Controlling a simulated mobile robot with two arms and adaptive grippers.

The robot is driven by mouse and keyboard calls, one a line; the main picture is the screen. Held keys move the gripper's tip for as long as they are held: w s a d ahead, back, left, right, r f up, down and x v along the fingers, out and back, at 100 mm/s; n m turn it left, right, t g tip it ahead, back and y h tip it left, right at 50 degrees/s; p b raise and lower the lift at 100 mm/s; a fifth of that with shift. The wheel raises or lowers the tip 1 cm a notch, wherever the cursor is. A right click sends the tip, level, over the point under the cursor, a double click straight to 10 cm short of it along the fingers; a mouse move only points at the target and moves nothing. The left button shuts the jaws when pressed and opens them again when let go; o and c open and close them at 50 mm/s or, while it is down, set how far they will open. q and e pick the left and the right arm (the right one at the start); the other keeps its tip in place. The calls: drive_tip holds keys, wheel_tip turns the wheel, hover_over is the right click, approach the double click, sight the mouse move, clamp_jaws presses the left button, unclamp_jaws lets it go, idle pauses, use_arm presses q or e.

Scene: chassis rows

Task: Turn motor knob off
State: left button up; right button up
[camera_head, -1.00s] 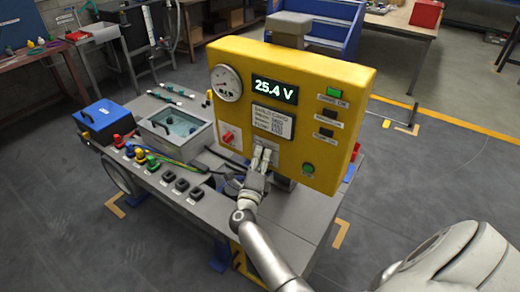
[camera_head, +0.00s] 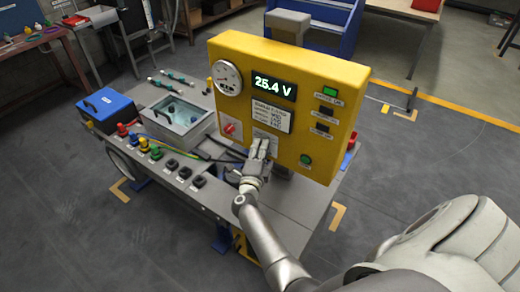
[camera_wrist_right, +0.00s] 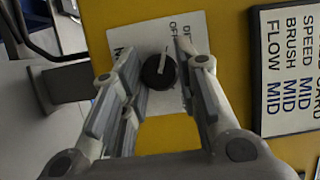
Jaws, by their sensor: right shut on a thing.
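The yellow control box (camera_head: 345,110) stands on the grey bench, its display (camera_head: 274,87) reading 25.4 V. The motor knob (camera_wrist_right: 160,71) is round and black with a pale pointer bar, on a white label plate (camera_wrist_right: 156,40) whose printing is partly covered; "OFF" can be read. My right gripper (camera_head: 259,147) reaches the lower front of the box and hides the knob in the head view. In the right wrist view its fingers stand on either side of the knob, shut on it. My left gripper is not in view.
A red switch (camera_head: 229,129) sits left of my right gripper. A gauge (camera_head: 227,77) and green button (camera_head: 305,159) are on the panel. Black knobs (camera_head: 184,172), coloured plugs (camera_head: 145,146), an open grey bin (camera_head: 174,119) and blue case (camera_head: 105,109) occupy the bench's left.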

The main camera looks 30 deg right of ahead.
drive_tip(key=shift+f, duration=0.1)
drive_tip(key=o, duration=1)
